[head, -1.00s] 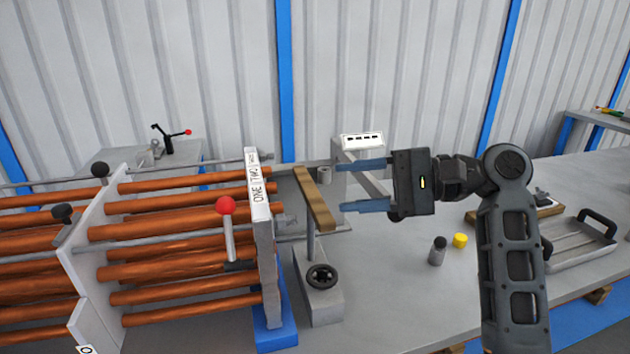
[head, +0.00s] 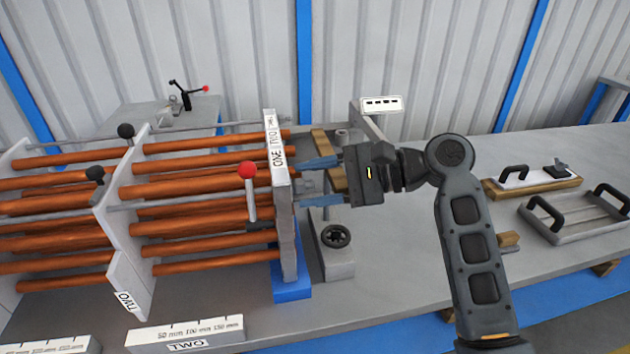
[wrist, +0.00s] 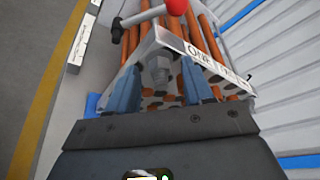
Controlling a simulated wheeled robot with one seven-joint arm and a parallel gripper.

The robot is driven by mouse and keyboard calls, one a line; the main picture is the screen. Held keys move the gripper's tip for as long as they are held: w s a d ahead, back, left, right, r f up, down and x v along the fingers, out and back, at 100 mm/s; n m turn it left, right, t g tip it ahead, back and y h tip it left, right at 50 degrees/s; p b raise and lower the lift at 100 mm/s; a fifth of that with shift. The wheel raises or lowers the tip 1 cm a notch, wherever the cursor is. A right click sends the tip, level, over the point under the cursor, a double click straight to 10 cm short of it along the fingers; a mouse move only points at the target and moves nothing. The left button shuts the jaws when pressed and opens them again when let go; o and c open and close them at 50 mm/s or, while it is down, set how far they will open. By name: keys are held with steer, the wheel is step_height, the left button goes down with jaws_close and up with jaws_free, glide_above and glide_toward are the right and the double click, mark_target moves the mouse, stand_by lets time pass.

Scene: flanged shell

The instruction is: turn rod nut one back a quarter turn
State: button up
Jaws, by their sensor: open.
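The grey hex rod nut (wrist: 159,72) shows in the wrist view on the face of the end plate, below the plate's "ONE" label. It lies between my two blue fingers and appears clear of both. My gripper (head: 302,184) is open, with its fingertips close to the right face of the end plate (head: 288,240) in the head view. The fingers also show in the wrist view (wrist: 160,68), one on each side of the nut. In the head view the nut is hard to make out between the fingers.
A red-knobbed lever (head: 248,172) stands just left of the plate. Copper tubes (head: 200,222) run left from it. A wooden bar (head: 320,142) and a black handwheel (head: 336,236) on a grey block are close to my gripper. The bench to the right has free room.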

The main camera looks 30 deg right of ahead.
jaws_close()
stand_by(0.5)
steer(key=shift+f, duration=0.1)
steer(key=n+t+b, duration=0.1)
steer(key=n+b, duration=0.1)
steer(key=n+t+y+b, duration=0.1)
steer(key=n+b, duration=0.2)
steer(key=n+t+b, duration=0.1)
steer(key=n+b, duration=0.1)
steer(key=shift+s+a+f+n+y+b, duration=0.1)
steer(key=shift+s+f+n+y+b, duration=0.05)
steer(key=shift+f+n+y+b, duration=0.2)
stand_by(0.7)
